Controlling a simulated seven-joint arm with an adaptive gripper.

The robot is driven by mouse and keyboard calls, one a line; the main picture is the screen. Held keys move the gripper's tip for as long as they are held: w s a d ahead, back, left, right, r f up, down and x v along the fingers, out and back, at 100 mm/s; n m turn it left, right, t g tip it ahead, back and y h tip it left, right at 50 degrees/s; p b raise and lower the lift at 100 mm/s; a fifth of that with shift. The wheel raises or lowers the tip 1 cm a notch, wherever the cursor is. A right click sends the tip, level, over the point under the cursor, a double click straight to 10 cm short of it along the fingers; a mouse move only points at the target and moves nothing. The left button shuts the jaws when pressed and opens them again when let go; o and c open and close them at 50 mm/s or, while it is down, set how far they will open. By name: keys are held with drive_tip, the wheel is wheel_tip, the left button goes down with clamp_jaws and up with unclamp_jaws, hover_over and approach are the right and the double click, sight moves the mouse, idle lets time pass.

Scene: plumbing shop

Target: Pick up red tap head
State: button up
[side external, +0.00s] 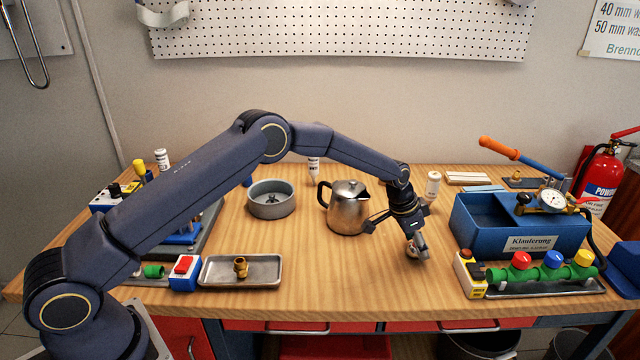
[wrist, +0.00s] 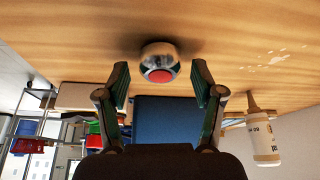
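The red tap head (wrist: 159,63) is a small round chrome piece with a red centre, lying on the wooden table. In the wrist view it sits between and just beyond my gripper's fingertips (wrist: 160,70), with a visible gap on each side. My gripper (side external: 416,247) is open and empty, low over the table and pointing down. In the side view the tap head (side external: 410,252) shows only as a small bit of metal beside the fingers, mostly hidden by them.
A steel kettle (side external: 347,210) stands just left of my gripper. To the right are a blue box (side external: 515,243) and a green valve manifold (side external: 540,272) with red, blue and yellow caps. The table in front of the kettle is clear.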

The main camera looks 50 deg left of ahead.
drive_tip(key=c, duration=1)
drive_tip(key=shift+c, duration=0.2)
